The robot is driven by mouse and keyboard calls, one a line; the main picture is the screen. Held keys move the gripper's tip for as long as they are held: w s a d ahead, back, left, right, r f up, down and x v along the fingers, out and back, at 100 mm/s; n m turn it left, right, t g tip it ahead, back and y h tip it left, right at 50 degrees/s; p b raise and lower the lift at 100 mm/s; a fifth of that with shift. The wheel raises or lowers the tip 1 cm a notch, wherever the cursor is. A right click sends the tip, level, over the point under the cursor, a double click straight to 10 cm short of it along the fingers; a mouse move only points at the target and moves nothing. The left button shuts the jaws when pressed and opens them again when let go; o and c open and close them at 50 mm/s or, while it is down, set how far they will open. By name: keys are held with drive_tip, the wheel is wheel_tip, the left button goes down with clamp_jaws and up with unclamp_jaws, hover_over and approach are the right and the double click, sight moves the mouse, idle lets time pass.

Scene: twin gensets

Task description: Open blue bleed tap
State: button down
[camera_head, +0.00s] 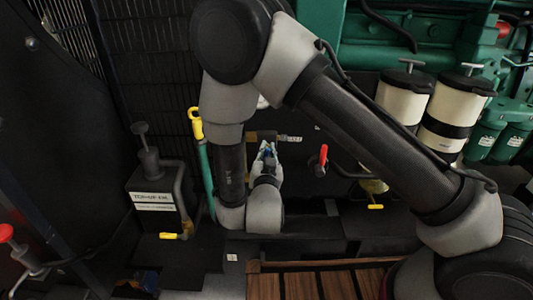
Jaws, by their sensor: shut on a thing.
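My gripper (266,157) is low in the middle of the head view, beyond my arm's wrist. It points away from me and is shut on the blue bleed tap (269,150). Only a small bit of the tap's blue handle shows between the fingers; the rest is hidden by the gripper. The handle's angle cannot be told. A pale metal fitting (289,139) sticks out to the right just above the gripper.
A red-handled lever (323,158) stands close to the right of my gripper. A yellow-handled valve (196,124) on a green hose is to the left. A labelled dark box (153,202) stands further left. Two cream filters (403,95) hang at upper right. Wooden slats (310,285) lie in front.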

drive_tip(key=n, duration=0.4)
drive_tip(key=shift+f, duration=0.1)
drive_tip(key=shift+n, duration=2.1)
drive_tip(key=c, duration=1.5)
unclamp_jaws()
wheel_tip(320, 180, up, 10)
drive_tip(key=shift+r, duration=0.1)
